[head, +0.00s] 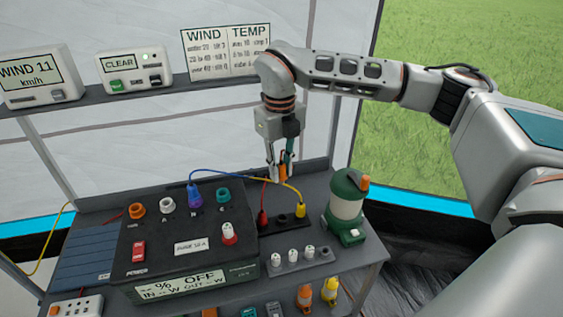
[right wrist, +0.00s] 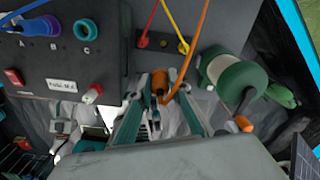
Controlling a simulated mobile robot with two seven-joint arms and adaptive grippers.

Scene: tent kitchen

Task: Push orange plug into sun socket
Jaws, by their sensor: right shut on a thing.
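My right gripper (head: 281,172) is shut on the orange plug (head: 283,160) and holds it in the air above the back right of the table. The plug also shows between the fingers in the right wrist view (right wrist: 160,80), with an orange cable running up from there. The black power box (head: 160,254) stands to the left, with a row of sockets on its sloped top. An orange-ringed socket (head: 137,211) is at the row's left end; I cannot read a sun mark on it. A blue plug (head: 195,196) sits at B, and a teal-ringed socket (head: 224,196) at C. My left gripper is out of view.
A red plug (head: 263,219) and a yellow plug (head: 300,209) stand in a dark strip right of the box, their cables arching up. A green lantern (head: 347,207) stands at the right. A shelf (head: 133,93) with displays runs behind. A red-and-white knob (head: 229,233) rises from the box.

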